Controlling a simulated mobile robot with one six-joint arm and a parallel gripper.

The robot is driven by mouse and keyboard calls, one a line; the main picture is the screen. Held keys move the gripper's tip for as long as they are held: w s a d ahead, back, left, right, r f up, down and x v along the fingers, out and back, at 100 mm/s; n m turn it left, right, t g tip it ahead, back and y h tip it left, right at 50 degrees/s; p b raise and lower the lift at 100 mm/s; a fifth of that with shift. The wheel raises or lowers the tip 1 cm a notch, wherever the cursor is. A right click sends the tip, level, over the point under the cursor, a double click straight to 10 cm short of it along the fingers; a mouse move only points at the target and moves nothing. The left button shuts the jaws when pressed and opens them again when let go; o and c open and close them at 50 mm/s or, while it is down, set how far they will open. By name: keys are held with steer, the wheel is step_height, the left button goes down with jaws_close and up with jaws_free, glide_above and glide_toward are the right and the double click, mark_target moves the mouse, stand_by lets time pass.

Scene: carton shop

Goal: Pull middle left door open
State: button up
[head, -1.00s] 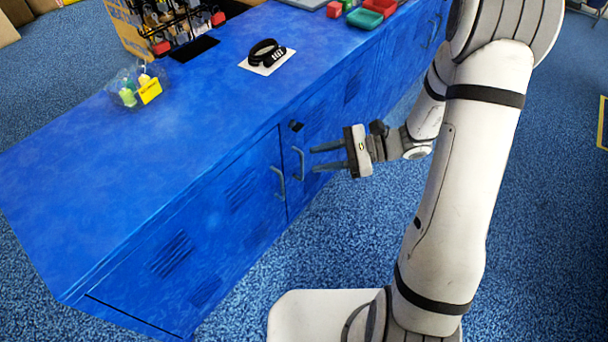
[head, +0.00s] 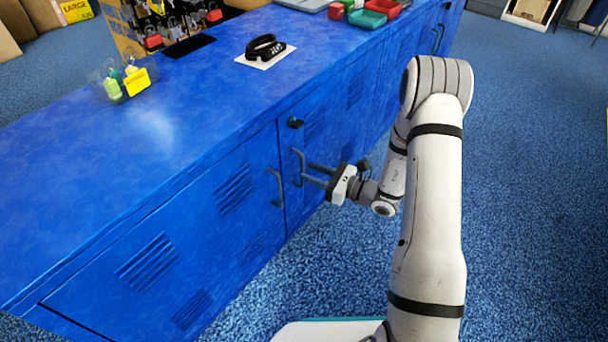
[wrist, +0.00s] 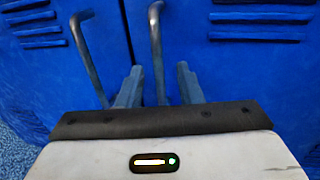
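The blue cabinet has a row of doors. The second door from the left (head: 325,130), which I take as the middle left door, is shut, with an upright grey handle (head: 298,167) near its left edge. The handle also shows in the wrist view (wrist: 156,45). My gripper (head: 312,174) is open at this handle. In the wrist view the handle rises between its two fingers (wrist: 159,84), with a gap on both sides. I cannot tell how deep it sits between the fingertips.
The neighbouring left door (head: 165,250) is shut, and its handle (head: 277,188) is close to the left of my gripper. A black knob or lock (head: 295,122) sits above the nearer handle. The cabinet top holds a black strap on a white card (head: 265,50). Blue carpet (head: 530,200) is clear at right.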

steer(key=shift+w+a, duration=0.3)
steer(key=shift+a, duration=0.3)
jaws_close()
